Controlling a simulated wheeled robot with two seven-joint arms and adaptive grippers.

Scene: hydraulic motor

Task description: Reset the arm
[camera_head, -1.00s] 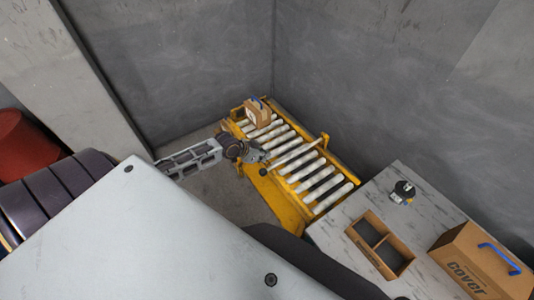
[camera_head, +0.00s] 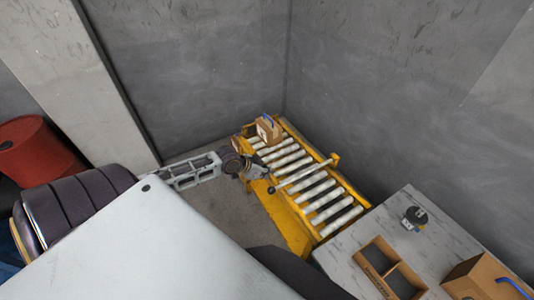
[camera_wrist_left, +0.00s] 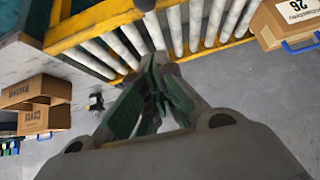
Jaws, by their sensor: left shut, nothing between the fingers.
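My left arm comes in from the left in the head view, and its gripper (camera_head: 268,182) is over the near edge of the yellow roller conveyor (camera_head: 290,228). In the left wrist view the left gripper (camera_wrist_left: 158,60) has its fingertips together, with nothing held between them. Its tips point toward the conveyor rollers (camera_wrist_left: 195,25). My right gripper does not show in either view.
A cardboard box with a blue handle (camera_head: 268,130) sits at the conveyor's far end. A table at right (camera_head: 345,248) holds a divided tray (camera_head: 372,262), a dark motor part (camera_head: 413,217) and another box (camera_head: 478,275). A red barrel (camera_head: 35,150) stands at left.

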